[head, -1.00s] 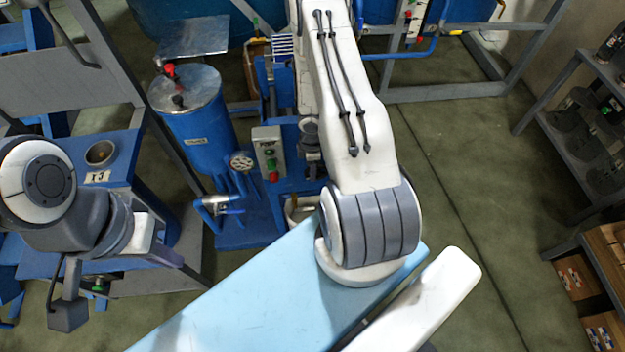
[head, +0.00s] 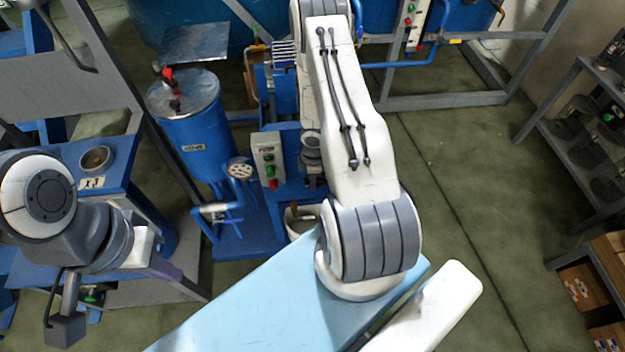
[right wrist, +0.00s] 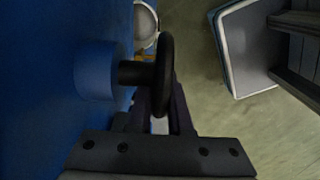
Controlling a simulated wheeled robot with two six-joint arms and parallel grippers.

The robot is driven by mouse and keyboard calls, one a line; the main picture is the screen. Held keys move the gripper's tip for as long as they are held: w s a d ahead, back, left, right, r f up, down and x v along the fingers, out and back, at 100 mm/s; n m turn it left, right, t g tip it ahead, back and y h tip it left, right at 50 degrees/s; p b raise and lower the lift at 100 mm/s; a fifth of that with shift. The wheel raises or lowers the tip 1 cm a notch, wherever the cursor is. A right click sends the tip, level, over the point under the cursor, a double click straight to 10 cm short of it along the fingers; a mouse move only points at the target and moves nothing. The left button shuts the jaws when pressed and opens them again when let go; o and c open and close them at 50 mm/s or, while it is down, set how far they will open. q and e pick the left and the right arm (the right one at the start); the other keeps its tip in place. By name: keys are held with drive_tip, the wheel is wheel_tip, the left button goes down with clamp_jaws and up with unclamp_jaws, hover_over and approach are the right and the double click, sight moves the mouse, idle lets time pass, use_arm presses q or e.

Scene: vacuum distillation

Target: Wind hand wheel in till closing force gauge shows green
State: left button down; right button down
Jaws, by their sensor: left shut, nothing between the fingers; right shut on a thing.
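In the right wrist view a black hand wheel (right wrist: 166,60) is seen almost edge-on. Its dark shaft (right wrist: 133,73) runs left into a round blue boss (right wrist: 97,70) on a blue wall. My right gripper (right wrist: 158,108) is shut on the lower rim of the wheel, its dark fingers partly hidden behind it. In the head view my right arm hides that gripper and the wheel. My left gripper (head: 182,278) is at the left, shut and empty, away from the wheel. I cannot make out a closing force gauge reading in either view.
A blue cylindrical tank (head: 190,125) and a control box (head: 267,160) with red and green buttons stand left of my right arm. A grey shelf (head: 580,150) stands at the right. Green floor (head: 450,190) between is clear. A pale-rimmed bin (right wrist: 250,50) shows in the wrist view.

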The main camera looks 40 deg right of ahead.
drive_tip(key=shift+s+r+p, duration=0.1)
drive_tip(key=shift+r+p, duration=0.2)
drive_tip(key=shift+p, duration=0.15)
drive_tip(key=shift+a+f+t+y+p, duration=0.15)
drive_tip(key=shift+t+y+p, duration=0.15)
drive_tip(key=shift+y+p, duration=0.15)
use_arm(q)
wheel_tip(320, 180, up, 2)
drive_tip(key=shift+r, duration=0.25)
use_arm(e)
drive_tip(key=shift+f, duration=0.1)
drive_tip(key=c, duration=0.8)
unclamp_jaws()
drive_tip(key=shift+c, duration=0.2)
use_arm(q)
wheel_tip(320, 180, up, 6)
drive_tip(key=p, duration=0.5)
drive_tip(key=shift+p, duration=0.4)
use_arm(e)
drive_tip(key=r, duration=0.3)
drive_tip(key=d+r, duration=0.1)
drive_tip(key=r, duration=0.6)
drive_tip(key=shift+s+d+r, duration=0.2)
drive_tip(key=shift+s, duration=0.15)
